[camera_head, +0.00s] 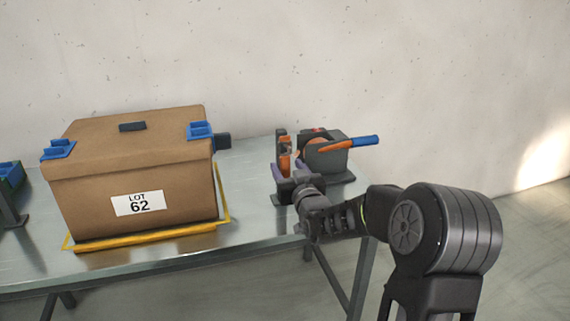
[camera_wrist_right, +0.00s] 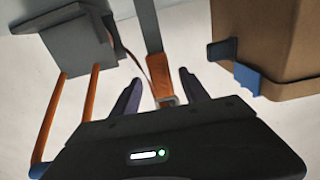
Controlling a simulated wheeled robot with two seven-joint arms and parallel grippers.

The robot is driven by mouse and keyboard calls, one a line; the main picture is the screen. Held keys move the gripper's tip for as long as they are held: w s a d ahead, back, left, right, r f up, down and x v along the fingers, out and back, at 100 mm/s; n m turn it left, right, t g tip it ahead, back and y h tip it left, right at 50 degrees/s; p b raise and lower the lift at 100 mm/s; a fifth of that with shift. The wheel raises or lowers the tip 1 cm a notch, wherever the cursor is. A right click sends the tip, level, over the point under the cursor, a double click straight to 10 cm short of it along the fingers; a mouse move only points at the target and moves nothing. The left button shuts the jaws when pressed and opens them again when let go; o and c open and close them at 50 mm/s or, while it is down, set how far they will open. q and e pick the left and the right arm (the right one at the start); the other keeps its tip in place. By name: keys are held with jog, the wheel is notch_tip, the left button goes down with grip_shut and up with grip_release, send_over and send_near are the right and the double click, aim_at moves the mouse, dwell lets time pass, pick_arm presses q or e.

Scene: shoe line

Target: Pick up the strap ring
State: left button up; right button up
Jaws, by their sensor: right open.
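In the right wrist view, the strap ring (camera_wrist_right: 167,102) is a small greyish loop at the end of a short orange strap (camera_wrist_right: 162,82). The strap hangs from a grey upright post (camera_wrist_right: 150,25). My right gripper (camera_wrist_right: 163,78) is open, with one purple finger on each side of the strap and ring. Gaps show between the fingers and the strap. In the head view, my right gripper (camera_head: 281,172) is at the grey device on the table, and its wrist hides the ring. My left gripper is not in view.
A brown box (camera_head: 90,200) labelled LOT 62, with blue corner pieces, stands in a yellow frame (camera_head: 150,236) on the metal table (camera_head: 245,240). The grey device (camera_head: 325,158) has an orange lever with a blue grip (camera_head: 366,141). Bare table lies between box and device.

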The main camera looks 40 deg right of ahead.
aim_at(282, 159)
jog(key=x, duration=0.5)
jog(key=shift+a, duration=0.1)
dwell(0.4)
grip_shut()
dwell(0.4)
